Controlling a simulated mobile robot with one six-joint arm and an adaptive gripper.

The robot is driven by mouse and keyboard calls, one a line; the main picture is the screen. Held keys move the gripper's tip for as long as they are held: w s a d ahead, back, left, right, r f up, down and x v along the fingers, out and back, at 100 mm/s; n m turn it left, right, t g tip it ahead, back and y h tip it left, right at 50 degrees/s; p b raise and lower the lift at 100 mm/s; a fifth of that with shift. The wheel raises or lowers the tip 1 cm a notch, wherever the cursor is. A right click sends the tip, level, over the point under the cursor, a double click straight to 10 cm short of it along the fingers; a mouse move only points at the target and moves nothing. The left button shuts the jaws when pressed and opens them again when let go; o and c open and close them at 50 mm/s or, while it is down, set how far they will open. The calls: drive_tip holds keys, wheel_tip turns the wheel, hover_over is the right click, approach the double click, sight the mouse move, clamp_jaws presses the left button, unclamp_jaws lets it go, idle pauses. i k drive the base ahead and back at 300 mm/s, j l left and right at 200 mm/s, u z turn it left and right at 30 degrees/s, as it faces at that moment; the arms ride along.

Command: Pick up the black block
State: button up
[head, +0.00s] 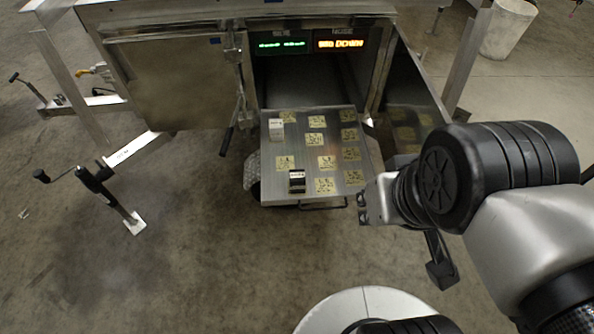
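The black block (297,186) stands on the metal drawer tray (254,182), near its front edge and left of centre. Its front is dark and its top carries a light label with dark marks. My gripper (363,207) is to the right of the tray's front right corner, apart from the block. The fingers are small and seen from the side, so I cannot tell whether they are open or shut. No object shows at the fingertips.
A white block (276,129) stands at the tray's back left. Several yellow labels lie on the tray. A handle (322,205) runs along its front. The open metal door (411,105) stands at right. A crank jack (108,194) stands left; floor in front is mostly clear.

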sight(297, 177)
drive_tip(key=i+j+u, duration=0.45)
drive_tip(key=i+j, duration=0.4)
